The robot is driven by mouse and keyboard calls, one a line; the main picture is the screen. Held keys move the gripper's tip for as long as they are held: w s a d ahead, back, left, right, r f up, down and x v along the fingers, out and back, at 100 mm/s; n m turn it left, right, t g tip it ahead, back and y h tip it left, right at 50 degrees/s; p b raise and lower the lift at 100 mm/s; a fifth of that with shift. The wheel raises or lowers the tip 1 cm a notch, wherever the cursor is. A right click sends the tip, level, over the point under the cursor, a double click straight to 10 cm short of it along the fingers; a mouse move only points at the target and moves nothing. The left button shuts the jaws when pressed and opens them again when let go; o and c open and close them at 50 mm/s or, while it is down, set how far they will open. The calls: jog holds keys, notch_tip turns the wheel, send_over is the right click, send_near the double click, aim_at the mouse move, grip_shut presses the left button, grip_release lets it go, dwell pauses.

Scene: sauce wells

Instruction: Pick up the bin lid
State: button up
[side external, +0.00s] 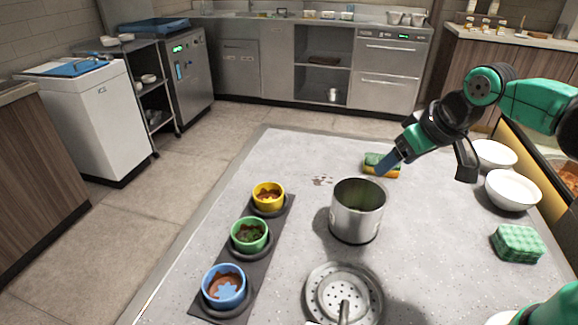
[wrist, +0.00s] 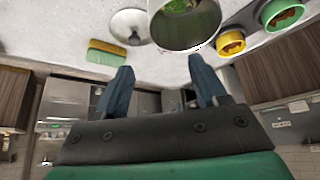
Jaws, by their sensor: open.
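The bin lid (side external: 322,292) is a round metal disc with small holes and an upright handle. It lies at the front middle of the table in the side view. The open metal bin (side external: 357,219) stands just behind it, uncovered, and shows again in the wrist view (wrist: 200,35). My gripper (side external: 388,163) hangs behind and to the right of the bin, near a sponge, away from the lid. Its two blue fingers (wrist: 160,82) are spread with nothing between them. The wrist view also shows a grey disc with a short stem (wrist: 126,22); I cannot tell if it is the lid.
A yellow-green sponge (side external: 381,166) lies near the fingers. Yellow (side external: 268,194), green (side external: 249,234) and blue (side external: 224,286) cups stand in a row on a dark strip at left. White bowls (side external: 512,190) and a green checked block (side external: 517,243) are at right.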

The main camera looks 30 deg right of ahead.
jog(key=w+d+f+g, duration=0.1)
jog(key=w+f, duration=0.1)
jog(key=w+d+f+g, duration=0.1)
jog(key=w+d+f, duration=0.1)
jog(key=w, duration=0.1)
jog(key=w+d+f+g, duration=0.2)
jog(key=w, duration=0.1)
jog(key=shift+w+d+f, duration=0.2)
jog(key=shift+w+d, duration=0.05)
jog(key=shift+w+d+f, duration=0.1)
jog(key=shift+w+f, duration=0.1)
jog(key=shift+f, duration=0.45)
jog(key=shift+w+f, duration=0.2)
jog(key=shift+f, duration=1)
jog(key=shift+w+f, duration=0.15)
jog(key=shift+f, duration=1)
grip_shut()
